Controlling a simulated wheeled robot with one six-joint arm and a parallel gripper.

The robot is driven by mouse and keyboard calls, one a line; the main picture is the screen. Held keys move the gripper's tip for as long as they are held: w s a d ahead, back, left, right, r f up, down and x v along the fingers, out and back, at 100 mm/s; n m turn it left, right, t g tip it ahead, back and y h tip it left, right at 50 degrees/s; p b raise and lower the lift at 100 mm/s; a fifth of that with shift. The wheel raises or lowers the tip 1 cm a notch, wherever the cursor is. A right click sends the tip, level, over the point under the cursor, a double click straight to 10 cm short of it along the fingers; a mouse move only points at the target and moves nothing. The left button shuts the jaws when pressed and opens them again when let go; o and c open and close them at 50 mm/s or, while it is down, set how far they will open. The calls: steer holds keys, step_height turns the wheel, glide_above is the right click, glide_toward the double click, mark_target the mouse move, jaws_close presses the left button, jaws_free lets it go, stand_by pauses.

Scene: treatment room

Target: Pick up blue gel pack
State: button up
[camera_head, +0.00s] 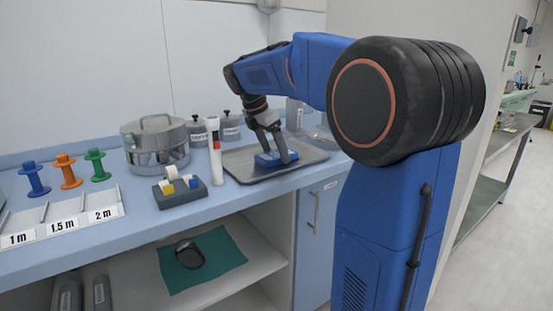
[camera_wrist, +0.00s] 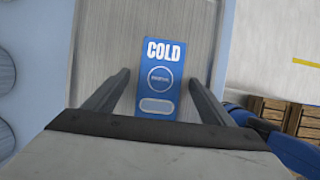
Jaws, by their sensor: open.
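The blue gel pack (camera_head: 270,158) lies flat on the metal tray (camera_head: 246,176) on the blue counter. In the wrist view the gel pack (camera_wrist: 160,66) shows the white word COLD, a circle and a pale rounded bar. My gripper (camera_head: 275,158) is lowered over the pack. In the wrist view my gripper (camera_wrist: 158,85) is open, with one finger on each side of the pack's lower half. A narrow gap shows between each finger and the pack. The fingers' exact height over the tray is hard to tell.
A white tube with a red band (camera_head: 215,155) stands just left of the tray. A small dark block with yellow and blue pieces (camera_head: 180,190), a lidded steel pot (camera_head: 155,145) and coloured spools (camera_head: 67,172) stand further left. Grey canisters (camera_head: 229,127) stand behind.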

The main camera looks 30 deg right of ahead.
mark_target(275, 155)
steer(key=shift+d+f, duration=0.1)
steer(key=shift+f, duration=0.1)
steer(key=c, duration=1.4)
steer(key=shift+o, duration=0.2)
step_height(275, 155, up, 15)
